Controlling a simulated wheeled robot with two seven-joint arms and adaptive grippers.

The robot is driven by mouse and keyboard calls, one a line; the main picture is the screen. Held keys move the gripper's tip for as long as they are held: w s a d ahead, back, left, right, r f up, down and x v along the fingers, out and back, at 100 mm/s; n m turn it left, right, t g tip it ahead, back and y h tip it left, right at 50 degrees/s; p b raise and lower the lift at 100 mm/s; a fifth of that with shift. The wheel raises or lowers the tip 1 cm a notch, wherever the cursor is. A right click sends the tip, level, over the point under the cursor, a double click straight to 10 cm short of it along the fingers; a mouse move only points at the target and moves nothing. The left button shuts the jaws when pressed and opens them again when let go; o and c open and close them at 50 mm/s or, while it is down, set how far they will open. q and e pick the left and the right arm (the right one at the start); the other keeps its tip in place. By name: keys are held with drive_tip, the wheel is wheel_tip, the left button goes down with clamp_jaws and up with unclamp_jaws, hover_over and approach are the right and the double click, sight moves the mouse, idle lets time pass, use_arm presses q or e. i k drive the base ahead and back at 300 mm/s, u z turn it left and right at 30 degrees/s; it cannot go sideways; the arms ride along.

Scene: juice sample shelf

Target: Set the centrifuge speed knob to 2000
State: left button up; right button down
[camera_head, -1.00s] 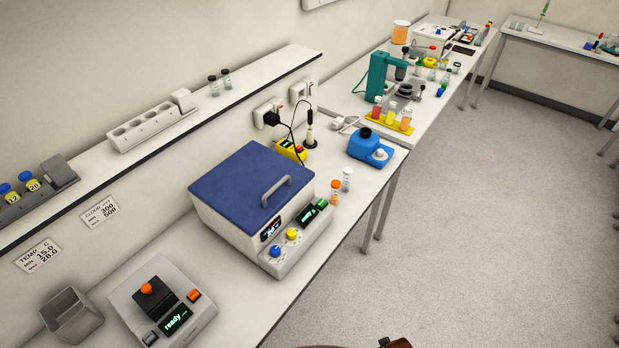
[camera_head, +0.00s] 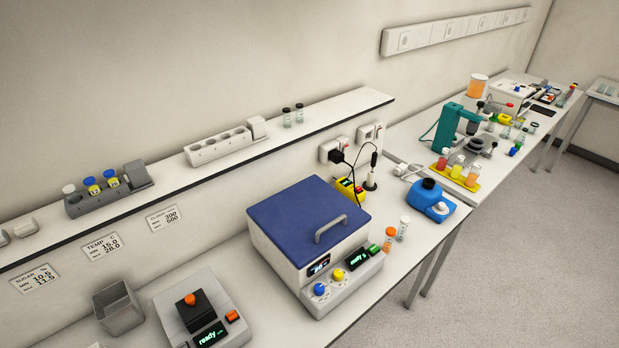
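The centrifuge (camera_head: 318,230) stands on the bench in the middle of the head view, with its blue lid (camera_head: 300,215) down. On its sloped front panel are a blue knob (camera_head: 319,289) at the left and a yellow knob (camera_head: 337,276) beside it. A small display (camera_head: 318,266) with blue-white digits sits above the knobs, and a green-lit display (camera_head: 359,257) reads something like "ready". A green button (camera_head: 374,249) is at the right end. The knob settings are too small to read. Neither of my grippers shows in the view.
A grey device (camera_head: 205,317) with an orange knob and a metal bin (camera_head: 118,308) stand left of the centrifuge. A wall shelf (camera_head: 290,135) runs behind.

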sight(319, 288)
drive_tip(key=u, duration=1.15)
drive_tip(key=k, duration=0.85)
drive_tip(key=z, duration=0.95)
drive_tip(key=i, duration=0.5)
